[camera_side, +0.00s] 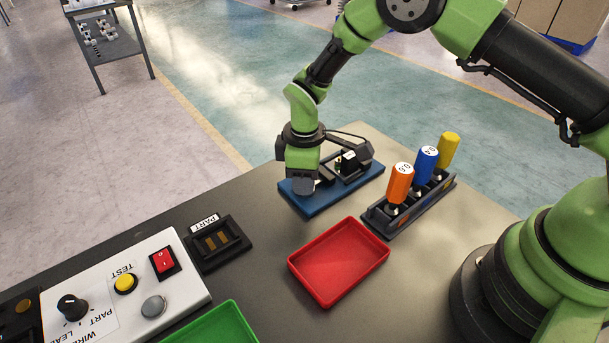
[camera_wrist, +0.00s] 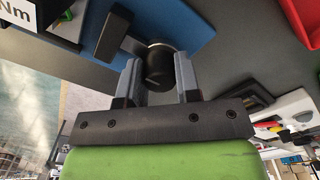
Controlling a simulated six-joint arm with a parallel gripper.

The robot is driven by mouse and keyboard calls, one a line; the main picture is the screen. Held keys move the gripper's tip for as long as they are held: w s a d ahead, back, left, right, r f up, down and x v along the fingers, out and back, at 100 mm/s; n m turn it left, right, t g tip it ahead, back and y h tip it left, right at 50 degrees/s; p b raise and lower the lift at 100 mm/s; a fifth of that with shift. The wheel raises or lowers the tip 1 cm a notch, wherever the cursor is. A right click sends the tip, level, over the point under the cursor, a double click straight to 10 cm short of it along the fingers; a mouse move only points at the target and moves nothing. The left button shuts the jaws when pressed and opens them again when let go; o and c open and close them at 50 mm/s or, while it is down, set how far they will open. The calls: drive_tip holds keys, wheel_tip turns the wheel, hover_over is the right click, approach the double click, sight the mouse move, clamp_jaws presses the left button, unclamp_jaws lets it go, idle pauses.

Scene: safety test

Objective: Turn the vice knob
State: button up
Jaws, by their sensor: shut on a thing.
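The vice (camera_side: 349,163) is a small dark device on a blue base plate (camera_side: 325,203) near the far edge of the table. Its black round knob (camera_wrist: 159,68) shows in the wrist view, between my two grey fingers. My gripper (camera_wrist: 158,78) is shut on the knob, one finger on each side. In the side view, my gripper (camera_side: 303,186) points down at the near left end of the blue plate, and the knob is hidden behind it. The blue plate also shows in the wrist view (camera_wrist: 185,25).
A rack (camera_side: 408,212) with orange, blue and yellow-handled drivers stands right of the vice. A red tray (camera_side: 338,262) lies in front. A black part holder (camera_side: 218,243), a white control panel (camera_side: 125,290) and a green tray (camera_side: 222,325) are at left. Bare table lies between them.

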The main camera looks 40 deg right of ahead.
drive_tip(key=o, duration=0.9)
wheel_tip(320, 180, up, 10)
